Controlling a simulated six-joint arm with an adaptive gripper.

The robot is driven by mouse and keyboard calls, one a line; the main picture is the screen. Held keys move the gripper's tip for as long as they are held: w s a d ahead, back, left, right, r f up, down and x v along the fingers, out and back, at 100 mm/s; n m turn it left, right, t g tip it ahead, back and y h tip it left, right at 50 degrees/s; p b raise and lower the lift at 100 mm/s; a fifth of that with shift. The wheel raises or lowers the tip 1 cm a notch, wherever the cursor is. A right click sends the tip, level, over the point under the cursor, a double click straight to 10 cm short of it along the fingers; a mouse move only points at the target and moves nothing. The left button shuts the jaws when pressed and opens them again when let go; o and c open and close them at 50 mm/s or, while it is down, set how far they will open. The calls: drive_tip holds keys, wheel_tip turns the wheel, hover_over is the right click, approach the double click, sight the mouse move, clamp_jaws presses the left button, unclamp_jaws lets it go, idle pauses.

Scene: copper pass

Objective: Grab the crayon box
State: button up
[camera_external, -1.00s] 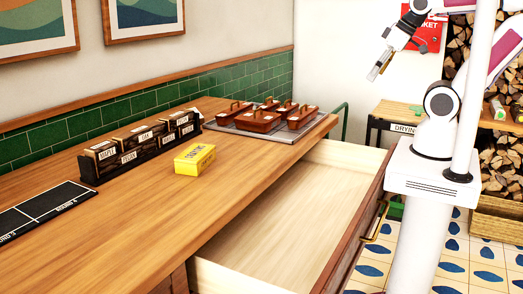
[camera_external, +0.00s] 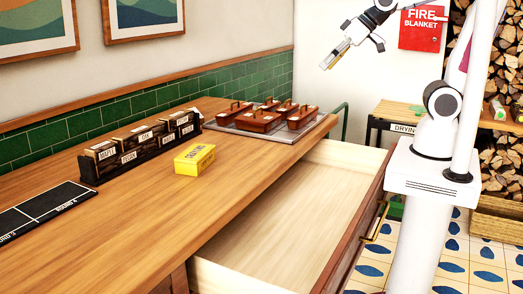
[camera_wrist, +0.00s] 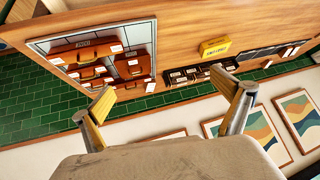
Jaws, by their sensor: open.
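The yellow crayon box (camera_external: 195,159) stands on the wooden counter, in front of the dark labelled rack. It also shows in the wrist view, as a small yellow box (camera_wrist: 215,47) beyond my right fingertip. My gripper (camera_external: 335,55) is in the air, up and to the right of the crayon box and well apart from it. In the wrist view my gripper (camera_wrist: 163,83) has its two yellow-tipped fingers spread wide with nothing between them.
A dark rack (camera_external: 128,158) with labelled blocks stands behind the box. A tray (camera_external: 262,134) with several brown caddies is farther back. An open, empty drawer (camera_external: 275,225) sticks out below the counter (camera_external: 120,240). A black mat (camera_external: 30,215) lies at left.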

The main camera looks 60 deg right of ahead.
drive_tip(key=w+a+f+t+y, duration=0.1)
drive_tip(key=w+a+f, duration=0.1)
drive_tip(key=w+a, duration=0.7)
drive_tip(key=w+a+f+t+y, duration=0.1)
drive_tip(key=w+a+f, duration=0.1)
drive_tip(key=w+a, duration=0.65)
drive_tip(key=t+h, duration=0.2)
drive_tip(key=t, duration=0.1)
approach(200, 153)
drive_tip(key=w, duration=0.3)
drive_tip(key=shift+a+f, duration=0.1)
drive_tip(key=shift+f, duration=0.05)
drive_tip(key=shift+s+a+f+t, duration=0.2)
drive_tip(key=shift+a+f+t, duration=0.15)
drive_tip(key=shift+f, duration=0.3)
drive_tip(key=shift+w+d, duration=0.1)
drive_tip(key=shift+x, duration=1.25)
